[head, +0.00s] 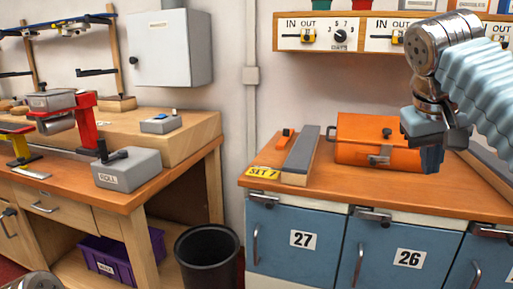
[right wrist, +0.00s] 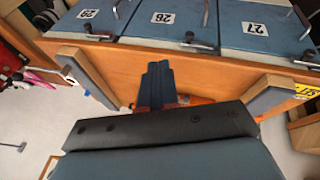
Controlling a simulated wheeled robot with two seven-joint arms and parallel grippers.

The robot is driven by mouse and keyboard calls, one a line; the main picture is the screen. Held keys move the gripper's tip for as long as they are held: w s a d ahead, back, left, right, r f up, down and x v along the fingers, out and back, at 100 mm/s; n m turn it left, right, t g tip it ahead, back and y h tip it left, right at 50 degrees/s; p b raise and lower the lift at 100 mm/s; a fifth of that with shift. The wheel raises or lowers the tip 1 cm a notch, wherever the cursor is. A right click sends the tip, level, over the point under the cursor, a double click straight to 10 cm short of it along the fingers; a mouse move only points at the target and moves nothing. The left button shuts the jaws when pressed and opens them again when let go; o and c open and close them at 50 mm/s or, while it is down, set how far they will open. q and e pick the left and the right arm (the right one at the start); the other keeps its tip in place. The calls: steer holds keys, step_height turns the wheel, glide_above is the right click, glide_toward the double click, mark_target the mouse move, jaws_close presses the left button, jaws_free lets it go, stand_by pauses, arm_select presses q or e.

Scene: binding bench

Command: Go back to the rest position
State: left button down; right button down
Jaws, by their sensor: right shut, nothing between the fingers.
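My right gripper (head: 437,138) hangs at the upper right of the head view, above the right end of an orange box (head: 362,140). It is shut and empty, and apart from the box. In the right wrist view a dark part of my gripper fills the lower middle and hides most of the orange box. A dark blue ridged piece (right wrist: 155,85) shows beyond it, beside a bit of orange. My left gripper is not in view; only a metal bit of my left arm shows at the bottom left corner.
A grey-topped wooden bar (head: 300,153) and a yellow set 7 sign (head: 262,171) lie left of the box. A shelf (head: 350,48) with dials runs along the wall behind. Blue cabinets (head: 296,240) stand below the counter. A black bin (head: 206,258) stands beside the left workbench (head: 150,190).

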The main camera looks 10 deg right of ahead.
steer(key=w+a+f+n+y, duration=0.1)
steer(key=w+a+f+n, duration=0.1)
steer(key=w+a+f, duration=0.6)
steer(key=w+a+f+n+y, duration=0.15)
steer(key=w+f, duration=0.25)
steer(key=f, duration=0.8)
steer(key=w+a+f+n+y, duration=0.15)
steer(key=w+a+f, duration=0.35)
steer(key=f, duration=0.6)
steer(key=s+a+f+n+g+y, duration=0.15)
steer(key=a+f, duration=0.25)
steer(key=f, duration=0.5)
steer(key=s+a+f+m+y, duration=0.1)
steer(key=s+a+f, duration=0.15)
steer(key=f, duration=0.75)
steer(key=s+a+f+m+y, duration=0.1)
steer(key=s+a+f, duration=0.2)
steer(key=s+f, duration=0.5)
steer(key=s+a+f+m+y, duration=0.1)
steer(key=s+a+f, duration=0.3)
steer(key=s+f, duration=0.5)
steer(key=s+m, duration=0.1)
steer(key=s, duration=0.2)
steer(key=shift+s+f, duration=0.2)
steer(key=shift+f, duration=0.1)
